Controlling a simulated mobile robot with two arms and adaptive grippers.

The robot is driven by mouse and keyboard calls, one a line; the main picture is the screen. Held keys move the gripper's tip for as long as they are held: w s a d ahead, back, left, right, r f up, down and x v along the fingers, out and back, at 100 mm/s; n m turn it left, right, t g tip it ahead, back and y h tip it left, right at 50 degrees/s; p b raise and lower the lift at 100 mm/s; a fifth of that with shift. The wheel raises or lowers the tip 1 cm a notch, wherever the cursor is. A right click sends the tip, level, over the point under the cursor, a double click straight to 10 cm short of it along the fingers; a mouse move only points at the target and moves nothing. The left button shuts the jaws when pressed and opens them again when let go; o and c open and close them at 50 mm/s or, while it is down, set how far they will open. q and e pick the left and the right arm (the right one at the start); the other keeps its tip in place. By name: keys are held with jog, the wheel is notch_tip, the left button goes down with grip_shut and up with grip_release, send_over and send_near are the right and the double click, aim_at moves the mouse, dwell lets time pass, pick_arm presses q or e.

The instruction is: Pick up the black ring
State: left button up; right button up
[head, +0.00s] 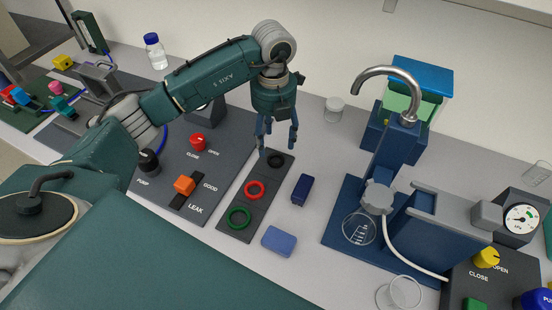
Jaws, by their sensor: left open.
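The black ring (276,160) lies at the far end of a dark grey strip (262,174) on the table. A red ring (255,190) lies in the middle of the strip and a green ring (239,218) at its near end. My left gripper (277,147) points down just above and behind the black ring. Its fingers are apart with nothing between them. I cannot tell whether a fingertip touches the strip. My right gripper does not show.
A dark blue block (302,189) and a lighter blue block (279,241) lie right of the strip. The control panel (226,150) with red and orange knobs is left. A blue rig (345,210) with a metal spout and beakers stands right.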

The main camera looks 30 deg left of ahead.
aim_at(276, 162)
pick_arm(q)
jog(key=shift+f, duration=0.7)
jog(key=shift+d+f+p, duration=0.1)
jog(key=shift+f+p, duration=0.25)
jog(key=shift+p, duration=0.15)
jog(key=f+p, duration=0.2)
jog(key=f, duration=0.1)
jog(key=shift+d+f, duration=0.2)
jog(key=shift+f, duration=0.6)
jog(key=c, duration=0.9)
